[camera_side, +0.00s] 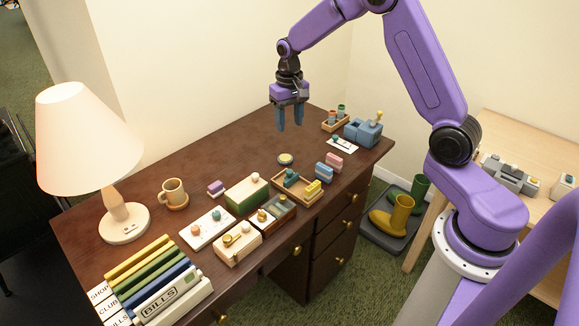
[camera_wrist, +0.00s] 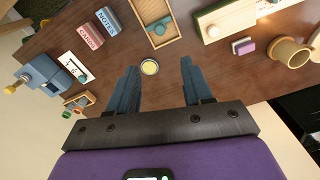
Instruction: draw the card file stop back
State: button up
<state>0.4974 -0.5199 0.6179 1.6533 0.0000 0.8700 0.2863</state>
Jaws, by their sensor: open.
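The wooden tray (camera_side: 318,196), which looks like the card file, lies near the desk's front edge right of the middle. A teal knobbed block (camera_side: 291,177), probably its stop, and a yellow piece (camera_side: 313,188) are in it. In the wrist view the tray (camera_wrist: 178,43) is at the top, cut off by the frame, with a teal knob (camera_wrist: 160,28) inside. My gripper (camera_side: 290,126) points down, well above the desk and behind the tray. It is open and empty; its blue fingers (camera_wrist: 158,75) are spread below the tray in the wrist view.
A round yellow-topped disc (camera_side: 285,158) lies behind the tray. Blue and pink blocks (camera_side: 324,170) stand to its right, a green-sided box (camera_side: 247,194) and a compartment tray (camera_side: 272,215) to its left. A blue device (camera_side: 363,131) and mug (camera_side: 173,190) stand farther off.

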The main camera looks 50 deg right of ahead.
aim_at(289, 171)
notch_tip(289, 171, down, 17)
jog(key=shift+f, duration=0.1)
dwell(0.5)
